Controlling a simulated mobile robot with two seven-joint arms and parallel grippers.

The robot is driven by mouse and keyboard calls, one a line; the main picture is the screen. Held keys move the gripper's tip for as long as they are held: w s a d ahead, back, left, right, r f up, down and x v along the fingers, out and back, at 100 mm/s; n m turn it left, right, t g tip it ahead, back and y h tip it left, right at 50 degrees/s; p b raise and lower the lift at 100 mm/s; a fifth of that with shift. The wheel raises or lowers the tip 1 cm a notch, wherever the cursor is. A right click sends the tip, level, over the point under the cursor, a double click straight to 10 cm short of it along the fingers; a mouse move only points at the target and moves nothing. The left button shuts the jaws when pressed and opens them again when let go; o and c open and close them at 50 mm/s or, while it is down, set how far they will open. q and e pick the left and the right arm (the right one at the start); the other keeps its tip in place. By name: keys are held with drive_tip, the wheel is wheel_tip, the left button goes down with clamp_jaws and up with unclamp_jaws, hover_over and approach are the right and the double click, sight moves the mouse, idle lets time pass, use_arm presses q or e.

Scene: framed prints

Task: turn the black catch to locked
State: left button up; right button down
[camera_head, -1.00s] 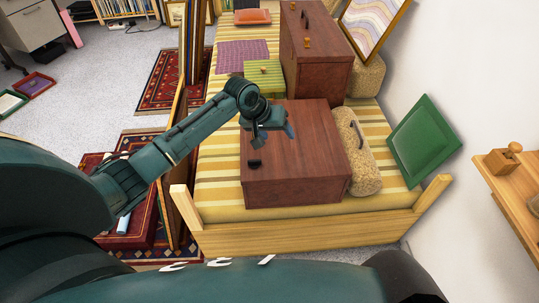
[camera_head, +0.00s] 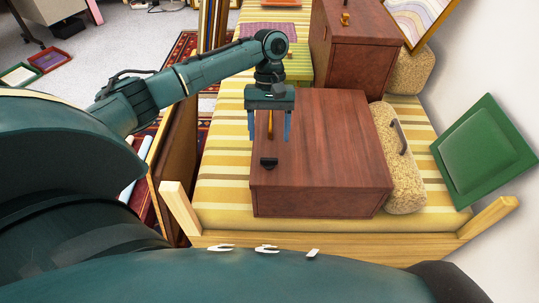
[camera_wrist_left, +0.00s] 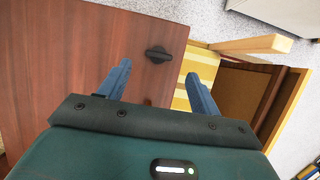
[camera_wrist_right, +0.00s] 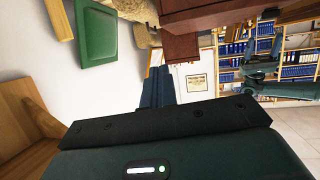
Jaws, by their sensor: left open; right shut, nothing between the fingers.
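The black catch (camera_head: 269,163) is a small dark knob on the near left part of the brown wooden case's (camera_head: 330,150) top. In the left wrist view the catch (camera_wrist_left: 158,54) is an elongated bar on a round base, lying crosswise. My left gripper (camera_head: 270,140) is open, its blue fingers pointing toward the catch. In the left wrist view the catch shows beyond and between the fingertips, apart from them. Any lock marking is too small to see. My right gripper (camera_wrist_right: 158,70) is shut and empty, away from the catch, and shows only in its wrist view.
The case lies on a yellow striped bench with a wooden frame (camera_head: 330,243). A tan textured block (camera_head: 403,170) with a handle lies against its right side. A second brown case (camera_head: 350,60) stands behind. A green panel (camera_head: 485,150) leans at the wall. Framed pieces stand left.

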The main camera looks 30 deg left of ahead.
sight(269, 158)
use_arm(q)
drive_tip(key=b+x, duration=0.1)
drive_tip(key=x, duration=0.4)
drive_tip(key=shift+x, duration=0.8)
use_arm(e)
drive_tip(key=shift+w+a+f+t, duration=0.15)
drive_tip(key=shift+w+f+t, duration=0.25)
use_arm(q)
drive_tip(key=shift+w, duration=0.1)
